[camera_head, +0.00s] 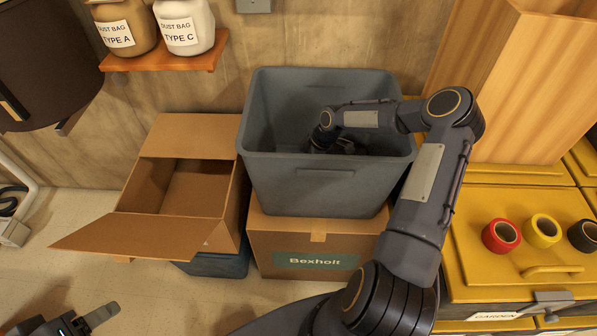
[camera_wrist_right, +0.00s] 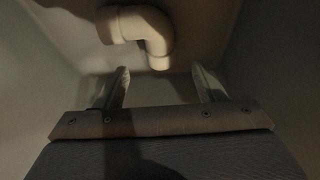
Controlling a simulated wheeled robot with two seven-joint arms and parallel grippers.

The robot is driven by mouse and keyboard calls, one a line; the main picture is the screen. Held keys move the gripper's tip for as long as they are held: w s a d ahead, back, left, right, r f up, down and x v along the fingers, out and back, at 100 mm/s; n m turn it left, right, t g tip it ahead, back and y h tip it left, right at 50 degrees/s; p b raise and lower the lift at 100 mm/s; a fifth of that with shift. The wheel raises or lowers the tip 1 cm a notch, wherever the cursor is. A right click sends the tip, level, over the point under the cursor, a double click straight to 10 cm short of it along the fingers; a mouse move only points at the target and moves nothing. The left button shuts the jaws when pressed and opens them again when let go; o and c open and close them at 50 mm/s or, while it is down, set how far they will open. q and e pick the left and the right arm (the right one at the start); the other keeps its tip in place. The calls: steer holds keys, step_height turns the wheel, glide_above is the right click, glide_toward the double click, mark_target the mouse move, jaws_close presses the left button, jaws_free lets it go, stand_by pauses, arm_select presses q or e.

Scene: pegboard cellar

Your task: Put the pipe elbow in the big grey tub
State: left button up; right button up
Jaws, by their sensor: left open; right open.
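The big grey tub (camera_head: 318,185) stands upright on a closed cardboard box, and my right arm reaches over its rim into it. The pale pipe elbow (camera_wrist_right: 145,30) shows in the right wrist view, apparently inside the tub, just beyond my right fingertips. My right gripper (camera_wrist_right: 160,72) is open, with nothing between its fingers. In the head view the tub wall and my arm hide the elbow and those fingertips. My left gripper (camera_head: 92,318) is open and empty at the lower left, far from the tub, partly cut off by the frame edge.
An open cardboard box (camera_head: 190,190) stands left of the tub, a flap toward me. The closed box (camera_head: 285,245) supports the tub. A yellow cabinet (camera_head: 480,240) with tape rolls is at right. A shelf (camera_head: 165,60) with two jars hangs above left.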

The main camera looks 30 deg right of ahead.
steer(key=shift+v, duration=2.25)
